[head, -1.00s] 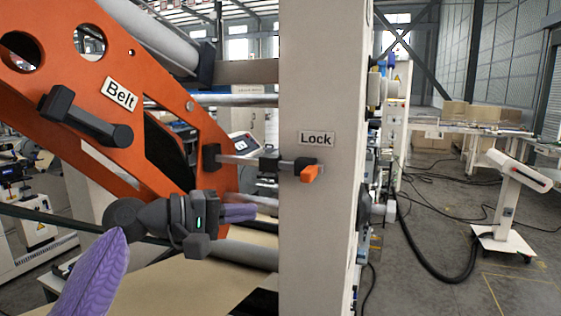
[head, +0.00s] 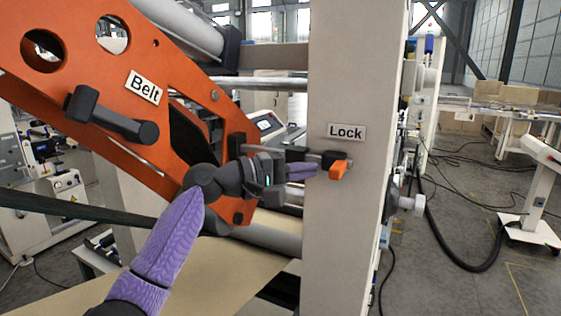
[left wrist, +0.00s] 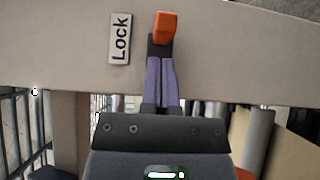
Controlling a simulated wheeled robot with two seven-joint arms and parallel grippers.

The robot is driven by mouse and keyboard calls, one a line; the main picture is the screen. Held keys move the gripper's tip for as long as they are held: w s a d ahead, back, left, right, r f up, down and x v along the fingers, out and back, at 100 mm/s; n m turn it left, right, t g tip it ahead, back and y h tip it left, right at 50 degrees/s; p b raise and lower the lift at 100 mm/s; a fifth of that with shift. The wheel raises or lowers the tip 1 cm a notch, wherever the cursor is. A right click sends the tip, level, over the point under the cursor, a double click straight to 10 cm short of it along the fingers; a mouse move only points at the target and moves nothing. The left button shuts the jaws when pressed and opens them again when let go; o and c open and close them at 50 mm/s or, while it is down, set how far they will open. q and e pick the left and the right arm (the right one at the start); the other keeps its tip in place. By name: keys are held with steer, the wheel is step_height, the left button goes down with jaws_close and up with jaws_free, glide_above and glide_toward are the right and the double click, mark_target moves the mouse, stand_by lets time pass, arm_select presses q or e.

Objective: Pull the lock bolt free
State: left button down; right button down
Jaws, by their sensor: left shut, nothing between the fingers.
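The lock bolt's orange handle (head: 340,168) sticks out from the beige upright (head: 342,215), below the "Lock" label (head: 346,131). Its dark bracket and bar (head: 296,154) run left toward the orange arm. My left gripper (head: 316,170) is just left of the orange handle, its purple fingers pressed together with nothing between them. In the left wrist view the closed fingertips (left wrist: 160,62) lie just below the bolt's dark end and orange handle (left wrist: 165,26); I cannot tell whether they touch. The gripper hides part of the bar. My right gripper is out of view.
The orange belt arm (head: 60,55) with a black handle (head: 112,117) and "Belt" label (head: 144,87) fills the left. A grey roller (head: 265,238) and brown paper web (head: 220,275) lie below.

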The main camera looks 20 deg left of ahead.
mark_target(333, 175)
arm_select(q)
steer(key=shift+x, duration=1.05)
steer(key=d+p, duration=0.2)
steer(key=d, duration=0.2)
steer(key=shift+d, duration=0.3)
steer(key=shift+a+f, duration=0.1)
